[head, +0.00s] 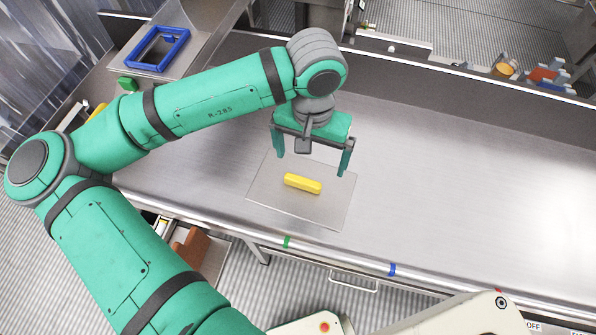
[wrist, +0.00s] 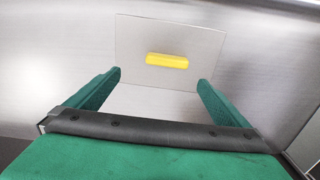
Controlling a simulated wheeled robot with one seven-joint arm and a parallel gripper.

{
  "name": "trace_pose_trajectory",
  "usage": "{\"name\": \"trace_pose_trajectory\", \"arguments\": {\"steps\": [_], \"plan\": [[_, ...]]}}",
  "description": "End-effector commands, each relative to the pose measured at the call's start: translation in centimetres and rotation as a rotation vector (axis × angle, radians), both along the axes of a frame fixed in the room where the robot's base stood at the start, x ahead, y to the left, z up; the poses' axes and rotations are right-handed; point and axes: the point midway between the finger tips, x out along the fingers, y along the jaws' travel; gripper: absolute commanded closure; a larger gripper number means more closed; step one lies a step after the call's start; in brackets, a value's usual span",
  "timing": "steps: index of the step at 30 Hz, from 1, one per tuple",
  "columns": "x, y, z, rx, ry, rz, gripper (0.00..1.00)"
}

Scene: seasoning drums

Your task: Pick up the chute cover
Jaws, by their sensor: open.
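The chute cover looks like a clear flat plate (head: 325,212) with a yellow bar handle (head: 302,184) on top. It lies on the metal bench near its front edge. My gripper (head: 312,165) is open and empty, with its fingers pointing down above the plate's far side. In the wrist view the plate (wrist: 135,38) lies ahead of the fingers, and the yellow handle (wrist: 167,60) shows beyond the gap between my fingertips (wrist: 158,85). The fingers appear apart from the handle; whether they touch the plate I cannot tell.
The bare metal bench (head: 460,190) is free to the right. A blue rectangular frame (head: 159,48) sits on a surface at the upper left, with a green block (head: 127,83) nearby. Green tape (head: 287,242) and blue tape (head: 392,269) mark the front edge. Coloured items (head: 545,75) stand behind the bench.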

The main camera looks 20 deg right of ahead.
Motion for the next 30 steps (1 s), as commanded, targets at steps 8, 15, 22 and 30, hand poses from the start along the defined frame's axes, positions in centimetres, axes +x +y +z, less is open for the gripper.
{"name": "trace_pose_trajectory", "arguments": {"steps": [8,15,22,30], "plan": [[0.0,0.8,-3.3,0.019,0.004,0.011,0.00],[0.1,0.7,-5.5,0.018,0.001,0.009,0.00],[0.1,1.2,-7.7,0.018,0.002,0.006,0.00],[0.1,1.5,-10.6,0.017,0.001,0.005,0.00]]}}
